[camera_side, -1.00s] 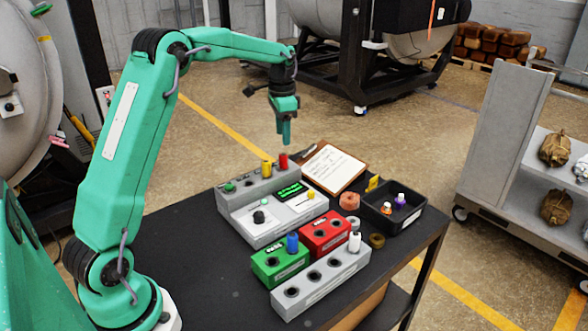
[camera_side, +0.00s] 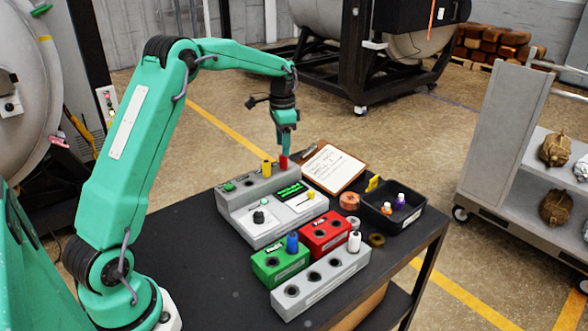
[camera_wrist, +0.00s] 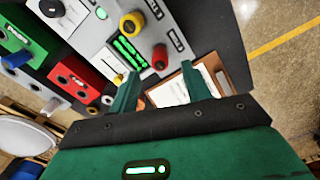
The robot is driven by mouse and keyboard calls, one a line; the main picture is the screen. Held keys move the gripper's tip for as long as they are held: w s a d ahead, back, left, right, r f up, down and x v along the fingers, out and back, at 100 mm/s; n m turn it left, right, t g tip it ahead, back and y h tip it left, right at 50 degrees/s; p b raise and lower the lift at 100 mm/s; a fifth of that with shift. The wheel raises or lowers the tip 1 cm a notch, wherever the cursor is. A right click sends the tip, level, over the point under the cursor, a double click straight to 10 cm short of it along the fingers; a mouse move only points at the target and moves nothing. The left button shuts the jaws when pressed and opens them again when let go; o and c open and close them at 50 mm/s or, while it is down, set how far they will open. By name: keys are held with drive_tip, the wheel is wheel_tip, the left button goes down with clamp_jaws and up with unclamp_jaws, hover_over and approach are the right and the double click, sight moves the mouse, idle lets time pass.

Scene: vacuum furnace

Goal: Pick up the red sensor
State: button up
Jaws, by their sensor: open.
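The red sensor (camera_side: 283,162) stands upright at the back right of the grey console (camera_side: 262,228), beside a yellow sensor (camera_side: 266,167). My gripper (camera_side: 285,152) points down right over the red sensor, its fingertips at about the height of the sensor's top. In the wrist view, my open gripper (camera_wrist: 160,68) has a finger on either side, and the red sensor (camera_wrist: 160,54) shows in line with the gap between them. The yellow sensor (camera_wrist: 132,25) is just left of it. I cannot tell whether a finger touches the red sensor.
A clipboard (camera_side: 331,168) lies to the right of the console. A black tray (camera_side: 393,221) with small items, a red block (camera_side: 338,222), a green block (camera_side: 266,268) holding a blue sensor (camera_side: 292,243) and a grey block (camera_side: 308,300) with a white sensor (camera_side: 354,242) stand in front.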

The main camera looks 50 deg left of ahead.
drive_tip(key=shift+f, duration=2.5)
clamp_jaws()
drive_tip(key=shift+r, duration=0.15)
drive_tip(key=shift+r, duration=0.6)
drive_tip(key=r, duration=0.3)
drive_tip(key=shift+d+r, duration=0.1)
drive_tip(key=shift+d, duration=0.3)
drive_tip(key=s+d+r, duration=0.2)
drive_tip(key=d+r, duration=0.4)
drive_tip(key=d, duration=0.4)
drive_tip(key=shift+d+r, duration=0.2)
drive_tip(key=shift+d, duration=0.15)
drive_tip(key=shift+d+f, duration=0.1)
